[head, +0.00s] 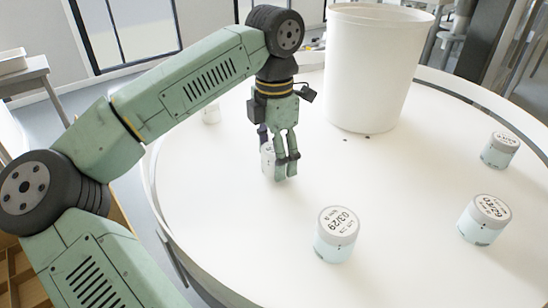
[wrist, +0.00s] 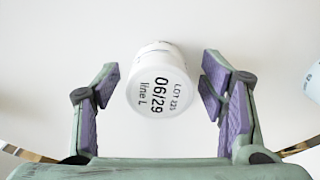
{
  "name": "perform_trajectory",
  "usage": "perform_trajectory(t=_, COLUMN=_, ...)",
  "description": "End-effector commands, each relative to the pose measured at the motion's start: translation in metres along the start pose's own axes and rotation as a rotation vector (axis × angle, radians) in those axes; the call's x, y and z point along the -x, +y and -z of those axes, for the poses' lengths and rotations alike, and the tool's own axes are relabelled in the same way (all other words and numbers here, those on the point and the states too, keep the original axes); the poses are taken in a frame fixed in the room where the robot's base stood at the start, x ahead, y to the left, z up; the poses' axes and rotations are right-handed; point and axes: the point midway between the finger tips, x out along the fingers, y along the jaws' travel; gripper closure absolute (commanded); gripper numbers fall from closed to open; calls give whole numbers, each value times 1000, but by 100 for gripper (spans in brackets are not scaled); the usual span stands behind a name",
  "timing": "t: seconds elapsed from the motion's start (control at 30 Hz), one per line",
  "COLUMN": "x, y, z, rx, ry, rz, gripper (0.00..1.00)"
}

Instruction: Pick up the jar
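A white jar with a printed lid reading "06/29" (wrist: 154,80) lies between the two finger pads of my gripper (wrist: 160,88) in the wrist view. Gaps show between the jar and the pads on both sides, so my gripper is open and not touching it there. In the head view my gripper (head: 281,170) points down at the table, with the same jar (head: 267,158) partly hidden behind its fingers.
Other jars stand on the round white table (head: 390,270): one in front (head: 337,236), two at right (head: 485,220) (head: 500,150), and one behind my arm (head: 211,113). A tall white bin (head: 372,70) stands at the back.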

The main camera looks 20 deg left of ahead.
Motion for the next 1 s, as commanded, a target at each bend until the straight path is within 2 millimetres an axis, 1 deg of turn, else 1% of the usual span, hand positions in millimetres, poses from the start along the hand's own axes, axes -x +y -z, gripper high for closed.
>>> perform_trajectory(t=0.03, x=0, y=0, z=0, rx=0, ry=0, rz=0, gripper=40)
perform_trajectory(t=0.07, x=0, y=0, z=0, rx=0, ry=0, rz=0, gripper=42)
perform_trajectory(t=0.73, x=0, y=0, z=0, rx=0, ry=0, rz=0, gripper=87)
perform_trajectory(t=1.0, x=2, y=0, z=0, rx=0, ry=0, rz=0, gripper=88)
